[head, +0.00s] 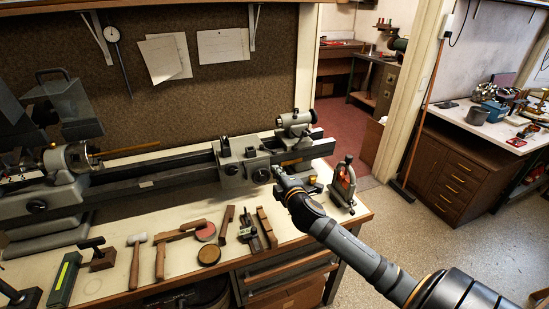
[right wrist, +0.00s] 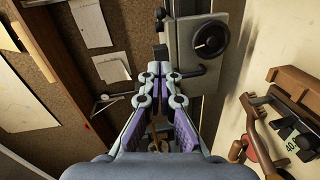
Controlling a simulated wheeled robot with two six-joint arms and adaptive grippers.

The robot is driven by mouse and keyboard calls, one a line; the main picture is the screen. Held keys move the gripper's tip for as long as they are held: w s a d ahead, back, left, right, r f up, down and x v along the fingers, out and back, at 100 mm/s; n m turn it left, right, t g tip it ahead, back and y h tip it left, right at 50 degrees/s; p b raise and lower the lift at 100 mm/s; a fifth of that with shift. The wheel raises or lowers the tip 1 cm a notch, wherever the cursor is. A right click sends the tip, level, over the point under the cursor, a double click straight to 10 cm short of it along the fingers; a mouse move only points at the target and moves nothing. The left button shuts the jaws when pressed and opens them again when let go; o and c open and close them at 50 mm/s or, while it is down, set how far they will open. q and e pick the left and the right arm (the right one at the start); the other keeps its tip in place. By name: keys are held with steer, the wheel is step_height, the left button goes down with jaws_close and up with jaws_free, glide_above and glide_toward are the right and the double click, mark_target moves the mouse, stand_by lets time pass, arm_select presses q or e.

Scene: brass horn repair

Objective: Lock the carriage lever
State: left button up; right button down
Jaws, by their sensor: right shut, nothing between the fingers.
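The lathe carriage (head: 243,167) sits on the bed, toward its right end, a grey block with dark knobs on its front. In the right wrist view its grey face shows with a round black handwheel (right wrist: 210,38). My right gripper (head: 279,174) is at the carriage's front right side. In the right wrist view my right gripper (right wrist: 160,72) is shut and empty, its fingertips close to the carriage's lower edge. I cannot pick out the carriage lever for sure; the fingers may hide it. I cannot tell whether the fingertips touch the carriage. My left gripper is not in view.
The tailstock (head: 294,124) stands right of the carriage. A red and grey tool (head: 343,180) stands upright at the bench's right end. A mallet (head: 136,240), a hammer (head: 160,257) and several other tools lie along the bench front.

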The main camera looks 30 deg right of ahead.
mark_target(274, 153)
steer(key=w+d+f+p, duration=0.2)
steer(key=w+d, duration=0.3)
steer(key=w, duration=0.4)
steer(key=shift+w+d+p, duration=0.15)
steer(key=shift+w+p, duration=0.05)
steer(key=shift+p, duration=0.2)
steer(key=shift+w+d+r, duration=0.1)
steer(key=shift+w+d, duration=0.05)
steer(key=shift+d, duration=0.45)
